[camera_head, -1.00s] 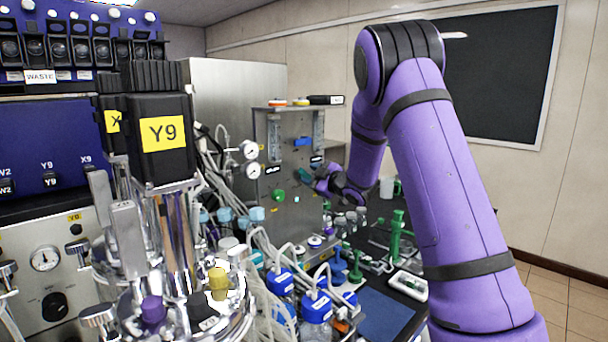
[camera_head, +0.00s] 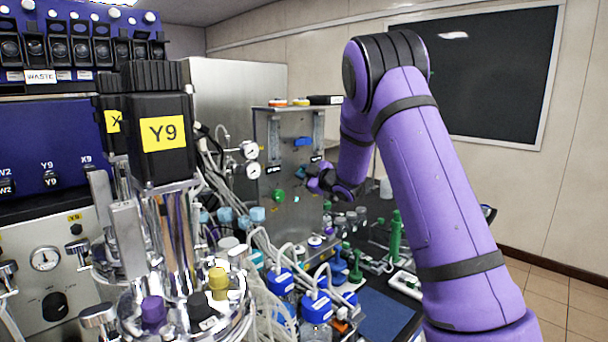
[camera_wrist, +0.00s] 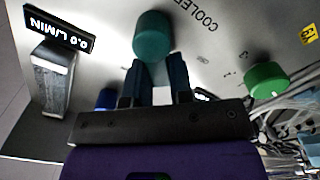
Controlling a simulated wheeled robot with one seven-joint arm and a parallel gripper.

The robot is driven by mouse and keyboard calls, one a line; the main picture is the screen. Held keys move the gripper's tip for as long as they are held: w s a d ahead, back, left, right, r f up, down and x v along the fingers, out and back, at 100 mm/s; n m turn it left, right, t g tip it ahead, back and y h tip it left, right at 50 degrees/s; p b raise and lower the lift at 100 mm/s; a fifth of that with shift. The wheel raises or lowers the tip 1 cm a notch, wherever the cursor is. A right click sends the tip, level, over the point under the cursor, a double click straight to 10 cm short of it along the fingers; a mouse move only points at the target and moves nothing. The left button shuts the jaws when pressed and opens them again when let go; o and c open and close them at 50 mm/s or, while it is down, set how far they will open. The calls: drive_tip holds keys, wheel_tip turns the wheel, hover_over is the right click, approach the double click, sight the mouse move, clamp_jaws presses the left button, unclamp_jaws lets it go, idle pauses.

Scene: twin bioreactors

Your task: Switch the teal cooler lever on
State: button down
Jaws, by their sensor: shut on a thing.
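The teal cooler lever (camera_wrist: 152,36) shows in the wrist view as a round teal piece on the grey panel, beside the printed word COOLER. My gripper (camera_wrist: 157,72) is at the lever, its two dark fingers on either side of it and shut on it. Part of the lever between the fingers is hard to make out. In the head view, my gripper (camera_head: 312,178) is at the front of the upright metal panel (camera_head: 288,150), and the lever there is too small and covered to tell.
A green knob (camera_wrist: 267,79) is on the panel to the right of my gripper, with tubes beyond it. A flow display (camera_wrist: 58,28) is at the left. Bottles with blue caps (camera_head: 316,305) and green stands (camera_head: 396,238) crowd the bench below the arm.

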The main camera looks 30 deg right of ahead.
drive_tip(key=shift+d, duration=0.1)
drive_tip(key=shift+w+d+r+m, duration=0.15)
drive_tip(key=shift+d+m, duration=0.2)
drive_tip(key=shift+m, duration=1.15)
drive_tip(key=shift+w+d+r+m, duration=0.1)
drive_tip(key=shift+d+m, duration=0.25)
drive_tip(key=shift+m, duration=1.15)
drive_tip(key=shift+w+d+r+m, duration=0.15)
drive_tip(key=shift+d+m, duration=0.2)
drive_tip(key=shift+m, duration=1.15)
drive_tip(key=c, duration=1)
unclamp_jaws()
drive_tip(key=v, duration=1.1)
